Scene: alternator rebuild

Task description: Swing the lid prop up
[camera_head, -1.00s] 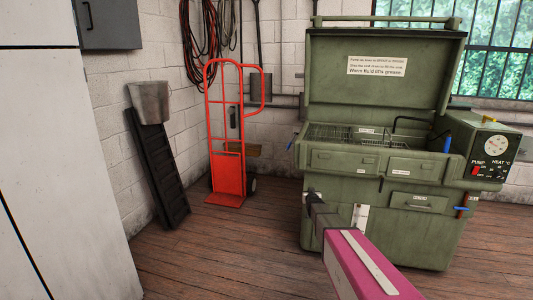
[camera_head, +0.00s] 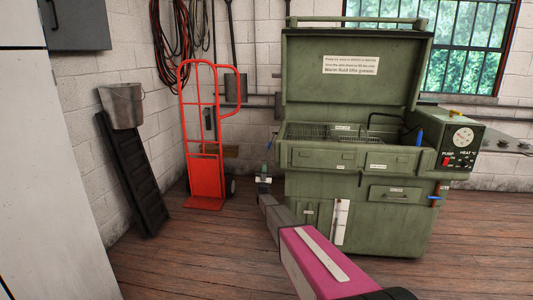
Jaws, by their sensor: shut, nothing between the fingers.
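The green parts washer (camera_head: 360,215) stands right of centre with its lid (camera_head: 350,80) raised and tilted back. A small blue-tipped piece (camera_head: 269,144) sticks out at the washer's left rim. It may be the lid prop's handle, but it is too small to be sure, and no prop rod can be told apart. My gripper (camera_head: 264,180) is shut and empty. In the picture it is just below the blue tip, beside the washer's left side. I cannot tell whether it touches anything. My pink-and-grey arm reaches up from the bottom.
A red hand truck (camera_head: 205,170) stands left of the washer. A dark ramp (camera_head: 133,175) with a bucket (camera_head: 122,106) leans on the wall. A control box (camera_head: 461,145) is on the washer's right. The wooden floor (camera_head: 200,255) in front is clear.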

